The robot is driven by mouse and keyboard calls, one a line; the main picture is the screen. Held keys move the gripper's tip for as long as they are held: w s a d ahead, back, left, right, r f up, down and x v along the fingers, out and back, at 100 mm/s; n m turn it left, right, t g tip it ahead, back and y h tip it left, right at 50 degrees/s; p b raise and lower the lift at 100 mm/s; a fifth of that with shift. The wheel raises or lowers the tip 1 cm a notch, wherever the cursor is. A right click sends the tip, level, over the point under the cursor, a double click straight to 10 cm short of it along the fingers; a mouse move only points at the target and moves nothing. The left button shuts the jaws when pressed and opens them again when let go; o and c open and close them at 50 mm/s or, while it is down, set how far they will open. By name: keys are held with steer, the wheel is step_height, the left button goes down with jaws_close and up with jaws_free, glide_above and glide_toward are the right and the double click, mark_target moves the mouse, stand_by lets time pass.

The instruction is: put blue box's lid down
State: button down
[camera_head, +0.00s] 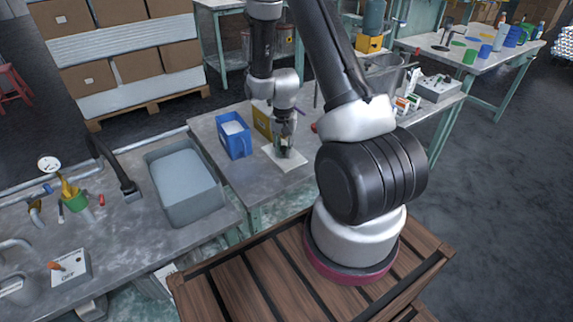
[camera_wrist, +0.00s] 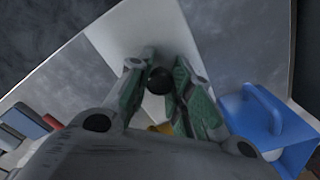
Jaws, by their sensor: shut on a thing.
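The lid (camera_head: 273,153) is a pale, flat square plate with a dark round knob (camera_wrist: 160,80). My gripper (camera_head: 284,150) points down over it, and its green-padded fingers are shut on the knob in the wrist view. The lid is level, at or just above the grey table; I cannot tell whether it touches. The blue box (camera_head: 234,143) stands upright and open to the left of the lid, with pale contents and a side handle. It also shows at the right of the wrist view (camera_wrist: 290,140).
A yellow box (camera_head: 262,121) stands close behind my gripper, beside the blue box. A grey basin (camera_head: 183,178) is to the left. Small cartons (camera_head: 405,103) and a grey control box (camera_head: 438,88) stand at the right. The table in front of the blue box is bare.

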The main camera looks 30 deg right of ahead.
steer(key=shift+f, duration=2.75)
steer(key=shift+f, duration=0.1)
steer(key=c, duration=1.3)
jaws_free()
step_height(320, 180, up, 14)
steer(key=shift+a+r, duration=0.15)
steer(key=shift+r, duration=0.1)
step_height(320, 180, up, 13)
steer(key=n+t, duration=0.1)
steer(key=n, duration=0.2)
glide_above(284, 154)
steer(key=s+a, duration=0.2)
steer(key=s, duration=0.2)
steer(key=s+a+r+n+t, duration=0.2)
steer(key=s+r+n, duration=0.1)
steer(key=s+r, duration=0.65)
steer(key=s+r+n, duration=0.1)
steer(key=s+r, duration=0.1)
steer(key=s, duration=0.3)
steer(key=s+a+r+n+t, duration=0.1)
steer(key=s+r, duration=0.2)
steer(key=s, duration=0.2)
steer(key=shift+r+n, duration=0.3)
